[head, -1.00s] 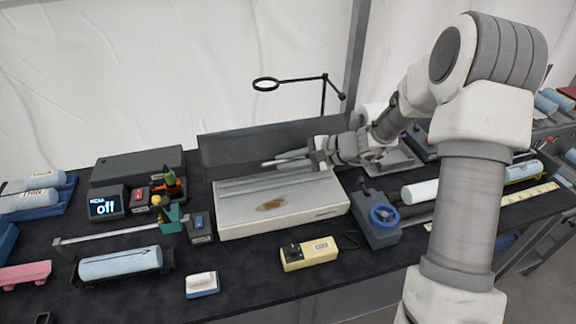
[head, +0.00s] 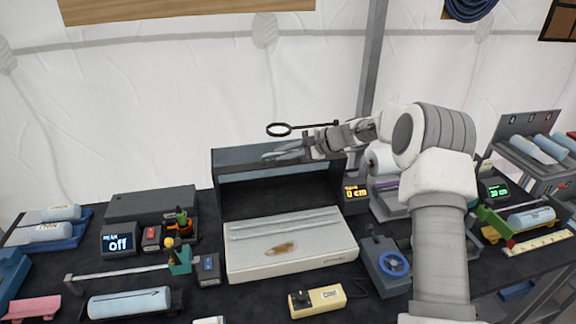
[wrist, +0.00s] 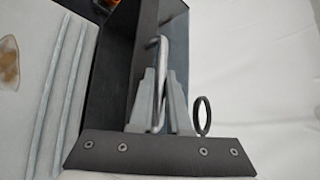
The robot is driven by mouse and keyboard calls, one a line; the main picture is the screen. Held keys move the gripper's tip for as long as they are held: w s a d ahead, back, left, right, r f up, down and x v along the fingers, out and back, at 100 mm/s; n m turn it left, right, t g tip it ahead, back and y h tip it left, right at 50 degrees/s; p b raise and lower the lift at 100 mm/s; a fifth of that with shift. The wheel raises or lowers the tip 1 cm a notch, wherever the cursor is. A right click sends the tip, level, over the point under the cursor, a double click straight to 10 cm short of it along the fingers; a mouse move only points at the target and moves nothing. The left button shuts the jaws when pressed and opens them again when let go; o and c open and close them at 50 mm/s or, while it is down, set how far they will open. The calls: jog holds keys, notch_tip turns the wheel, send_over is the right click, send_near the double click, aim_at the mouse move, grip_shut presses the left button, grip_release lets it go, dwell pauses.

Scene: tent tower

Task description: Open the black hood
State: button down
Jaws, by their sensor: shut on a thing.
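The black hood (head: 232,165) stands at the back of a white flat-topped unit (head: 300,264). Its lid is raised, and a dark hollow shows beneath it. My gripper (head: 284,153) is at the hood's upper edge in the head view. In the wrist view my gripper (wrist: 161,112) is shut on a silver bar handle (wrist: 160,55), with a grey finger on each side of it. The hood's dark wall (wrist: 120,75) runs beside the fingers.
A ring magnifier (head: 279,130) stands close behind my gripper; its ring also shows in the wrist view (wrist: 209,115). A grey box with a blue wheel (head: 393,264) is at the unit's right. A display reading "off" (head: 120,242) is at left.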

aim_at(269, 148)
jog(key=shift+w+a+f+p, duration=0.15)
jog(key=shift+w+a, duration=0.1)
jog(key=shift+w, duration=1.05)
jog(key=shift+w+a+p, duration=0.15)
jog(key=shift+w+a, duration=0.1)
jog(key=shift+w, duration=1)
jog(key=c, duration=1.2)
grip_release()
jog(key=shift+o, duration=0.2)
jog(key=b+v, duration=0.3)
jog(key=v, duration=1.4)
jog(key=shift+r, duration=0.2)
jog(key=shift+s, duration=0.1)
